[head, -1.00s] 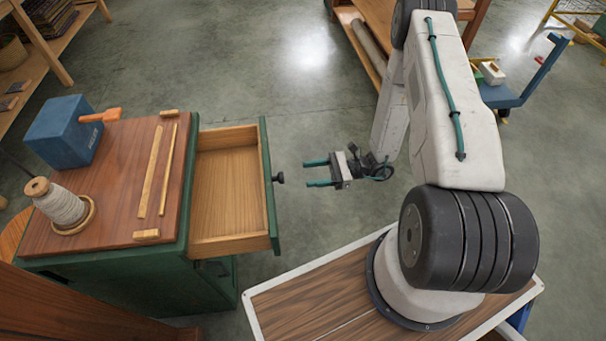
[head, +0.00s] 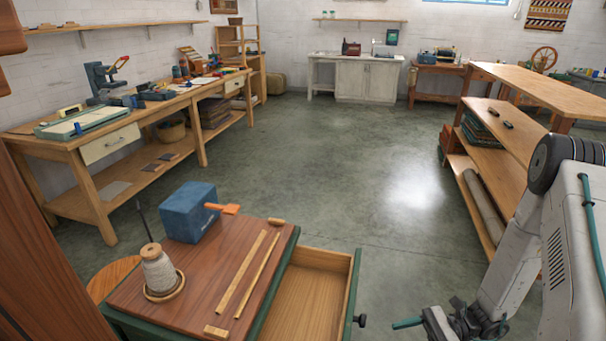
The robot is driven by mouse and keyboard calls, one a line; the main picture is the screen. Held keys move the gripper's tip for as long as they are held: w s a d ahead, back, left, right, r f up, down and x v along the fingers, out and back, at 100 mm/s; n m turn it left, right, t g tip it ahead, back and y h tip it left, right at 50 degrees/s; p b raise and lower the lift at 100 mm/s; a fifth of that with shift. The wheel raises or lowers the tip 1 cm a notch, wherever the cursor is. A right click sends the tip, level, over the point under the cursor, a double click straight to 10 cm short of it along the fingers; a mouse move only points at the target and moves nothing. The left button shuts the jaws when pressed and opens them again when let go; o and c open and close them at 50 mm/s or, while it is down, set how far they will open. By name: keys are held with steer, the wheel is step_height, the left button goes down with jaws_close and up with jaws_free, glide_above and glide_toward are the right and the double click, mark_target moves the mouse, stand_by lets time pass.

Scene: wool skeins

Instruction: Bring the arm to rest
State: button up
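My gripper (head: 410,331) is at the lower right of the head view, over the floor and right of the open drawer (head: 310,292). One teal finger points left; the other finger is below the picture's edge. The visible finger sits off to one side of the gripper body, and nothing shows in its grasp. My pale grey arm (head: 530,230) rises at the right edge, with its lower part out of view. The gripper is apart from the drawer and its dark knob.
A green cabinet with a brown top (head: 198,285) bears a blue box (head: 190,211), a wool cone (head: 158,270) and wooden strips. A wooden workbench (head: 60,143) stands at left. Wooden shelving (head: 505,125) stands behind my arm. The middle floor (head: 340,170) is clear.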

steer(key=s+r+n+t+h, duration=0.1)
steer(key=s+r+n+h, duration=0.4)
steer(key=r, duration=0.7)
steer(key=s+r+n+t+h, duration=0.1)
steer(key=s+r+n+h, duration=0.4)
steer(key=r, duration=0.8)
steer(key=s+r+n+t+h, duration=0.1)
steer(key=s+r+n+h, duration=0.4)
steer(key=r, duration=0.8)
steer(key=shift+d+n+h, duration=0.3)
steer(key=shift+n+h, duration=0.5)
steer(key=shift+h, duration=0.2)
